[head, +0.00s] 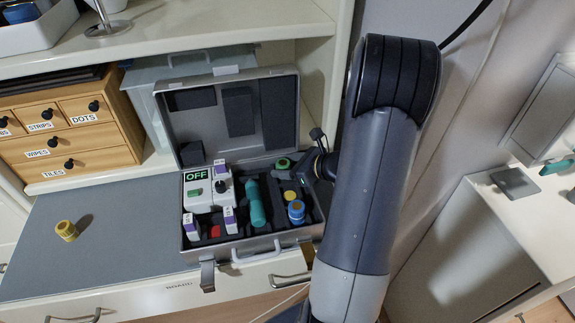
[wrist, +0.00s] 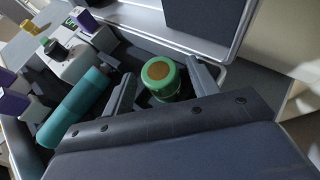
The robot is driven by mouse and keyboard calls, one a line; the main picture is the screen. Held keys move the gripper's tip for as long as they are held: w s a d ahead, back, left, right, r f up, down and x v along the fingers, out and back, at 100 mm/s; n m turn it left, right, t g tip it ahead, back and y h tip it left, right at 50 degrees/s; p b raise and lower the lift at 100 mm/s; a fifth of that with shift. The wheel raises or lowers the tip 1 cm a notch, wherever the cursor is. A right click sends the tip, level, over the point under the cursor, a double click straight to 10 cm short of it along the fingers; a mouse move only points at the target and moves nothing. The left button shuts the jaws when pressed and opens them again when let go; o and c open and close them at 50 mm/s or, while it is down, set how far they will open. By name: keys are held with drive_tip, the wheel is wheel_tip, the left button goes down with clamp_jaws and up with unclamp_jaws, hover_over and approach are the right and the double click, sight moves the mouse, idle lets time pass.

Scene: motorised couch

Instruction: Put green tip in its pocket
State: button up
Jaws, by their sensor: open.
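The green tip (head: 283,163), with a brown-orange centre on top, is at the back right inside the open case (head: 262,246). In the wrist view the green tip (wrist: 161,72) stands about upright. My gripper (wrist: 163,88) is open, with one finger on each side of the tip; I cannot tell whether either finger touches it. In the head view my gripper (head: 298,167) is small and dark, reaching in over the case's right side. The base of the tip is hidden, so I cannot tell how deep it sits in a pocket.
In the case are a teal cylinder (head: 256,204), a blue tip (head: 296,210), a white device marked OFF (head: 200,192) and purple-and-white pieces. The raised lid (head: 236,115) stands behind. A yellow piece (head: 66,230) is on the grey board (head: 110,240), which is otherwise clear.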

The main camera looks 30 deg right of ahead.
drive_tip(key=shift+s+a+f+p, duration=0.1)
drive_tip(key=shift+s+f+p, duration=0.2)
drive_tip(key=shift+p, duration=0.2)
drive_tip(key=shift+s+d+r, duration=0.1)
drive_tip(key=shift+d+r, duration=0.15)
drive_tip(key=v, duration=1.1)
drive_tip(key=shift+r+p, duration=0.45)
drive_tip(key=shift+d, duration=0.1)
idle(0.4)
idle(2.2)
